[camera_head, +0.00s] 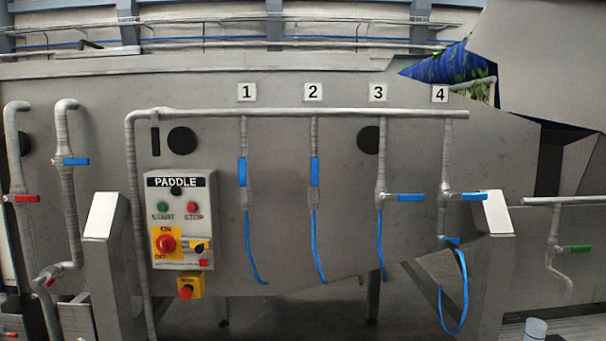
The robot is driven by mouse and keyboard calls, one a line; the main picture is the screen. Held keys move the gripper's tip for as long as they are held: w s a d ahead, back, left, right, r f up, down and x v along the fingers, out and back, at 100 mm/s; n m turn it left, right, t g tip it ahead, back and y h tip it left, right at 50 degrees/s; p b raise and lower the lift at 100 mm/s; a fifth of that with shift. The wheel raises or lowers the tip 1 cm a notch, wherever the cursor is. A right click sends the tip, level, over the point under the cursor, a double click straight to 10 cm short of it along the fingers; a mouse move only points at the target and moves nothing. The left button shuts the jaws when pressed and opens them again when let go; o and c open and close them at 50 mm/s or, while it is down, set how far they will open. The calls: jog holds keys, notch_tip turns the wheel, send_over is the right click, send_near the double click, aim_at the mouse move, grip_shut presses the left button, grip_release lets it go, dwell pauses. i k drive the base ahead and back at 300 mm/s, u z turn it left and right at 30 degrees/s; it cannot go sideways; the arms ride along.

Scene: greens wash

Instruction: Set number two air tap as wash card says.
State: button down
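The number two air tap has a blue lever (314,171) that stands upright, in line with its thin vertical pipe. It sits below the plate marked 2 (313,92), and a blue hose (316,245) hangs under it. The number one lever (242,171) is also upright. The number three lever (405,198) and number four lever (463,197) lie level, pointing right. I see no wash card that I can make out. My gripper is not in view.
A paddle control panel (180,225) with buttons and a red-on-yellow switch is left of the taps. Pipes with blue (76,161) and red (27,198) levers stand far left. A green lever (580,249) is at right. Slanted metal posts (106,215) stick out in front.

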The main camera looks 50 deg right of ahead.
aim_at(316, 161)
jog(key=u, duration=0.05)
jog(key=i, duration=1)
jog(key=z, duration=0.05)
